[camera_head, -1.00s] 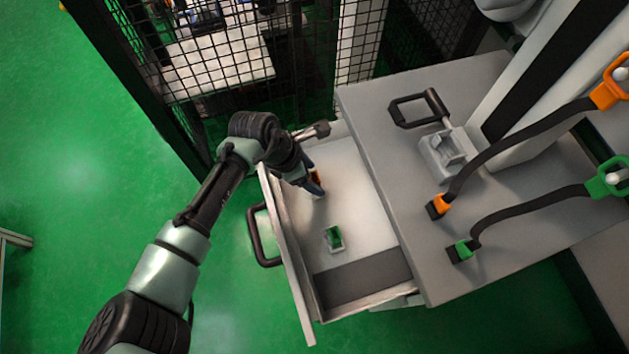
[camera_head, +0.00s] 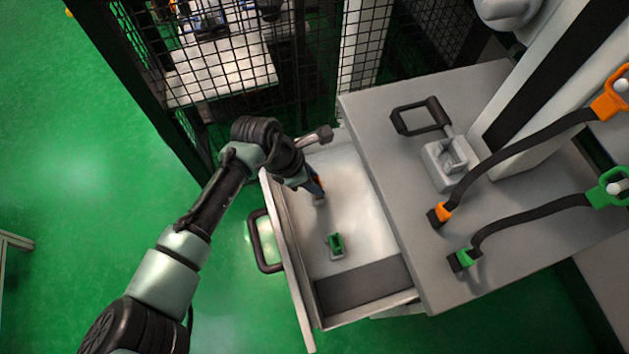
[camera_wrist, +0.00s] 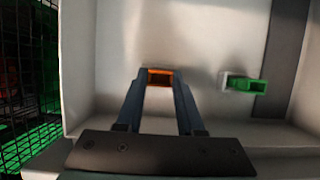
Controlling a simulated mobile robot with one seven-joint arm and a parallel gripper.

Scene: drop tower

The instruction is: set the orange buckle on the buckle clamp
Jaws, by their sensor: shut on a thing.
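The orange buckle (camera_wrist: 159,77) is between the fingertips of my gripper (camera_wrist: 158,74) in the wrist view. My gripper is shut on it, low inside the open drawer. In the head view my gripper (camera_head: 316,187) points down into the drawer, and only a sliver of orange (camera_head: 318,181) shows beside the fingers. Whether the buckle is clear of the drawer floor cannot be told. The buckle clamp (camera_head: 447,162), a grey block with a black loop handle, stands on the grey worktop, right of and above my gripper in the head view.
A green buckle (camera_head: 335,243) in a small grey holder lies in the drawer (camera_head: 286,238). On the worktop (camera_head: 400,165), two black straps end in an orange piece (camera_head: 440,213) and a green piece (camera_head: 464,259). A black mesh fence (camera_head: 240,90) stands behind the drawer.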

